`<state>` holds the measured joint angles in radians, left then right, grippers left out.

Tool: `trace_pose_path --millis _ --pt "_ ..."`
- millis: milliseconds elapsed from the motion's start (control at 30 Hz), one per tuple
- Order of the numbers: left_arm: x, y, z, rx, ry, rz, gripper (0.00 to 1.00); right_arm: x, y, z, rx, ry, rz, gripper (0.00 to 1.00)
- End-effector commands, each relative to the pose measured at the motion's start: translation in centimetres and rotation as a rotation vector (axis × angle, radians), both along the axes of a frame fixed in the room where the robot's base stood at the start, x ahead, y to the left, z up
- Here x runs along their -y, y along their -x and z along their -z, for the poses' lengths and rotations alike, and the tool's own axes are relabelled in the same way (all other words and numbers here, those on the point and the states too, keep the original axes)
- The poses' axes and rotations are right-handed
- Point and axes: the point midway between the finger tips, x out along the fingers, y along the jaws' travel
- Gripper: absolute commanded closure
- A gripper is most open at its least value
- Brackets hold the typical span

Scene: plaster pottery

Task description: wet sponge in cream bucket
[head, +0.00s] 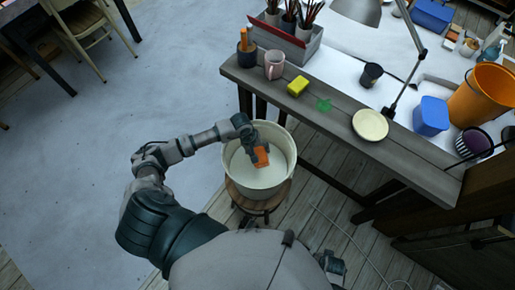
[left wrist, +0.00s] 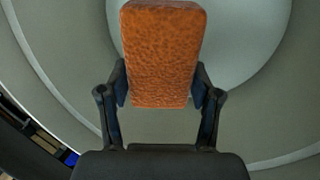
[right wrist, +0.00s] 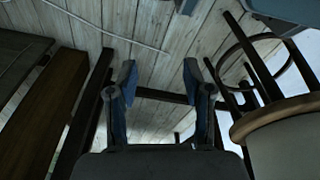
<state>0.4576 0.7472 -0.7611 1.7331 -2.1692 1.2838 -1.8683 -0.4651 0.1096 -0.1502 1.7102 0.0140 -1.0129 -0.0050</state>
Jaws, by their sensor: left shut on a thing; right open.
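The cream bucket (head: 279,181) stands on a round wooden stool (head: 238,196) in front of the bench. My left gripper (head: 258,148) is over the bucket's opening and shut on an orange sponge (head: 262,157). In the left wrist view the sponge (left wrist: 162,50) sits between both fingers, with the pale bucket inside behind it. Whether the sponge touches the liquid or the bottom, I cannot tell. My right gripper (right wrist: 158,85) is open and empty, low beside the stool, over the plank floor.
The grey bench (head: 337,125) carries a pink mug (head: 274,64), a yellow sponge (head: 298,86), a green piece (head: 323,104) and a cream plate (head: 370,124). A blue container (head: 431,116) and an orange bucket (head: 483,94) stand at the right. Open floor (head: 110,130) lies at the left.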

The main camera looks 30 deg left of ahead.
Motion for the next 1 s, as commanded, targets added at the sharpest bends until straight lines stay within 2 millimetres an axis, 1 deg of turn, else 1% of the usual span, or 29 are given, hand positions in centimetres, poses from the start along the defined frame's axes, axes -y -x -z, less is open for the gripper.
trace_pose_path --millis 33,400,767,1000 --pt "0.1 0.0 0.4 0.0 0.0 0.001 0.64 0.0 -0.2 -0.3 0.003 -0.001 0.0 0.49" --pt "-0.4 0.0 2.4 -0.001 0.007 0.0 0.64 -0.5 -1.3 -4.4 0.016 0.005 0.005 0.49" --pt "-0.1 0.0 3.9 0.001 0.002 0.001 0.64 -0.2 -1.6 -8.2 0.028 0.001 0.009 0.49" --pt "-0.1 0.0 5.1 0.0 0.003 0.001 0.64 -0.1 -1.4 -10.9 0.034 0.0 0.011 0.49"
